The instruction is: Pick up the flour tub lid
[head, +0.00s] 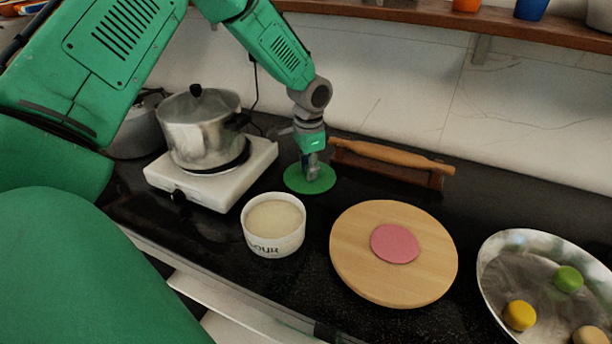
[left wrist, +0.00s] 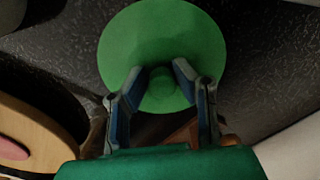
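The flour tub lid is a round green disc (head: 323,184) lying flat on the black counter, behind the flour tub (head: 273,240). In the left wrist view the lid (left wrist: 150,35) fills the upper middle, with a small green knob (left wrist: 162,84) at its centre. My left gripper (head: 310,176) points down over the lid. In the left wrist view its two fingers (left wrist: 159,72) stand apart on either side of the knob, with a gap showing at each side. The tub is white, uncovered and filled with pale flour. My right gripper is not in view.
A steel pot (head: 200,135) sits on a white stove (head: 158,173) left of the lid. A rolling pin (head: 390,157) on its stand is close behind to the right. A round wooden board (head: 365,270) with a pink disc and a metal pan (head: 500,250) with coloured balls are farther right.

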